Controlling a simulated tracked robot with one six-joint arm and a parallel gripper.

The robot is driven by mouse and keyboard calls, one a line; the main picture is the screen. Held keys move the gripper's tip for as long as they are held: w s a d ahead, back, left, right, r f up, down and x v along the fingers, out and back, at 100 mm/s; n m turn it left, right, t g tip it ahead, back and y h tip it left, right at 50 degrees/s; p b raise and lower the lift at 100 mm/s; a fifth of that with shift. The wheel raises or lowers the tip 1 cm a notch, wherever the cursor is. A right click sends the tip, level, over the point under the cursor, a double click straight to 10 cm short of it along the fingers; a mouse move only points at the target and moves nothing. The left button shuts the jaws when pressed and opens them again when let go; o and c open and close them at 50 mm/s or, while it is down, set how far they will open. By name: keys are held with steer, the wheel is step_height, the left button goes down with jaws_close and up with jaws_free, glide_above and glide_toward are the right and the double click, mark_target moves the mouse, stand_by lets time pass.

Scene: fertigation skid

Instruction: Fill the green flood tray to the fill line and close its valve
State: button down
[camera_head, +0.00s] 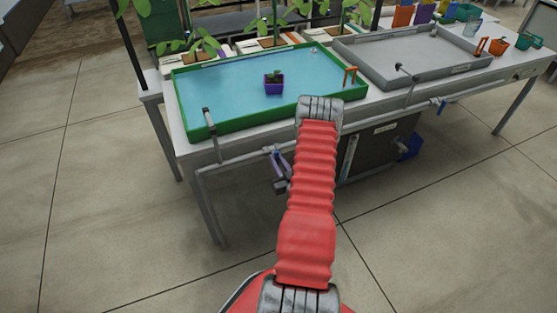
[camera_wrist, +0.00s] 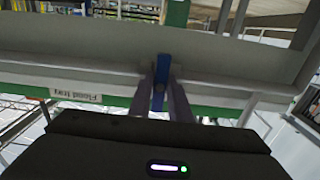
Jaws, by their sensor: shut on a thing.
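The green flood tray (camera_head: 190,128) stands on the bench at left with a broad sheet of blue water (camera_head: 225,90) in it. A purple pot (camera_head: 274,86) with a small plant is in the water. I cannot make out the fill line. Below the tray's front edge is a blue valve handle (camera_head: 276,151). In the wrist view the handle (camera_wrist: 161,78) stands across the grey pipe (camera_wrist: 95,75), between the fingers of my gripper (camera_wrist: 161,100). My gripper (camera_head: 280,165) is shut on the handle. My red arm hides part of the bench front.
A grey tray (camera_head: 385,70) stands to the right, with another blue valve (camera_head: 440,106) below it. An orange fitting (camera_head: 350,76) is at the green tray's right end. Several colored pots line the far right. A dark tank (camera_head: 380,150) is under the bench. The floor in front is clear.

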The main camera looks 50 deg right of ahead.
steer(key=c, duration=1.7)
jaws_free()
steer(key=shift+d+r, duration=0.15)
steer(key=shift+c, duration=0.2)
steer(key=shift+s, duration=0.1)
steer(key=v, duration=1.3)
steer(key=shift+s+a, duration=0.25)
